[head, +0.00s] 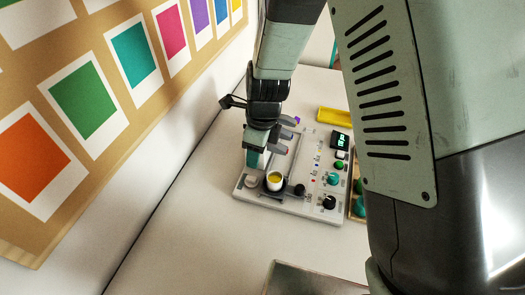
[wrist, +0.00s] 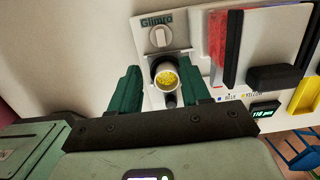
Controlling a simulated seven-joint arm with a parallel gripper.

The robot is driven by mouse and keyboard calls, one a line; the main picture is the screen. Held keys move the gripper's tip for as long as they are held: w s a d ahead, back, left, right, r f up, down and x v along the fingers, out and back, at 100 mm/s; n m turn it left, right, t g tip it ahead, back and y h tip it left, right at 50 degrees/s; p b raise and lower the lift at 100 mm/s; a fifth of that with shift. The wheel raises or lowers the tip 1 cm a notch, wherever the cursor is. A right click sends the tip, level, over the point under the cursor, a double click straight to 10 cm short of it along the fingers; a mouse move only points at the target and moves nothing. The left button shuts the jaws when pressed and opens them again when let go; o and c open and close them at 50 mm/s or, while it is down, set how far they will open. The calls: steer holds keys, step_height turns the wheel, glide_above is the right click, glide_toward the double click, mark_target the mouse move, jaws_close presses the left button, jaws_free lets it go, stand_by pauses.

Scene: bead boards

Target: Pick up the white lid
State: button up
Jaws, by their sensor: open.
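A round white lid with a bar-shaped grip on top (wrist: 159,36) lies flat on the board beside the "Glimro" lettering in the wrist view. It shows as a small pale disc (head: 251,182) at the board's near left corner in the head view. Just beside it stands a white cup (head: 275,182) with yellow contents, seen from above in the wrist view (wrist: 168,80). My gripper (head: 268,153) is open and empty above this corner of the board. In the wrist view its green fingers (wrist: 160,70) appear on either side of the cup, with the lid beyond their tips.
The pale board (head: 290,206) carries knobs, buttons and a lit display (head: 341,139). A yellow block (head: 333,116) lies behind it. A wall panel with coloured cards (head: 85,100) is at the left. The table (head: 190,225) left of the board is clear.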

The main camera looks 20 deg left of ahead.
glide_above(252, 178)
steer(key=f, duration=0.5)
steer(key=shift+s+d+f, duration=0.2)
steer(key=shift+d+f, duration=0.15)
steer(key=shift+d, duration=0.05)
steer(key=shift+w+a+f, duration=0.1)
steer(key=shift+a+f, duration=0.1)
steer(key=shift+f, duration=1.15)
steer(key=shift+w+a+f, duration=0.1)
steer(key=shift+a+f, duration=0.1)
steer(key=shift+f, duration=1.15)
steer(key=shift+c, duration=0.3)
jaws_close()
